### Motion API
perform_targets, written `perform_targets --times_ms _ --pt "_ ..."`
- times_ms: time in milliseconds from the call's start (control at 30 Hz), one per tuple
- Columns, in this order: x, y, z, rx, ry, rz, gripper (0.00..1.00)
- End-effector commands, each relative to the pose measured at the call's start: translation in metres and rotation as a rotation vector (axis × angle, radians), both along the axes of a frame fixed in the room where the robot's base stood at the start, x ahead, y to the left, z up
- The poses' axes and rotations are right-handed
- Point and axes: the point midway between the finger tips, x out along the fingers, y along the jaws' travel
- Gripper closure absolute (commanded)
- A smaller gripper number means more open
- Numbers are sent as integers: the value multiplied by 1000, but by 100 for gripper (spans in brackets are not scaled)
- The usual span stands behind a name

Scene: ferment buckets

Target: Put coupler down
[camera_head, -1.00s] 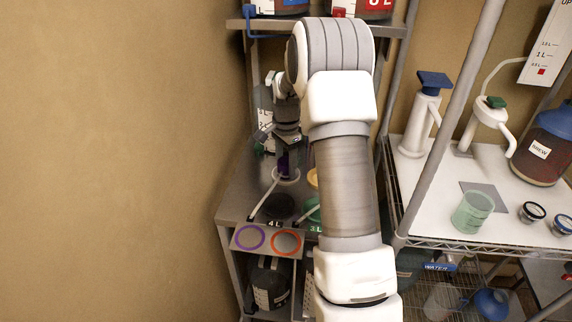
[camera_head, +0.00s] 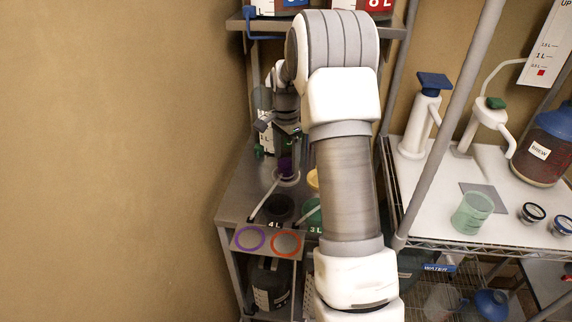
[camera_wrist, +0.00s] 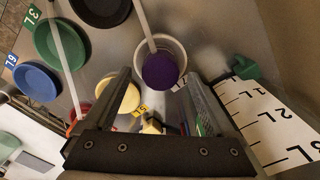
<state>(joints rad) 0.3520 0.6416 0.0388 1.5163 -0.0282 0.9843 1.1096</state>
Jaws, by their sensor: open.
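The purple coupler (camera_head: 286,165) stands in a pale round holder (camera_head: 288,181) on the metal shelf. In the wrist view the purple coupler (camera_wrist: 160,71) shows as a round top inside the holder's white rim (camera_wrist: 179,50). My gripper (camera_wrist: 158,84) is open, with its two fingers apart on either side of the view and the coupler beyond their tips. In the head view my gripper (camera_head: 287,135) is small and partly hidden by my wrist, just above the coupler. I see no contact between them.
Black, green and blue lids (camera_wrist: 37,81) and a cream disc (camera_wrist: 121,101) lie nearby. A white scale (camera_wrist: 268,118) marked in litres is close to the right finger. A thin pale rod (camera_head: 263,198) reaches the holder. Purple and orange rings (camera_head: 286,243) mark the front.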

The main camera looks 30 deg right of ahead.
Motion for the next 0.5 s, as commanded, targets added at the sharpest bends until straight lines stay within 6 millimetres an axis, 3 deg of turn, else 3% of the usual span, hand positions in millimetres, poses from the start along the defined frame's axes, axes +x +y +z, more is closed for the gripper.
perform_targets --times_ms 200,500 --pt "1 0 50 -1 -3 1 10" --pt "0 1 87 -1 -3 5 10"
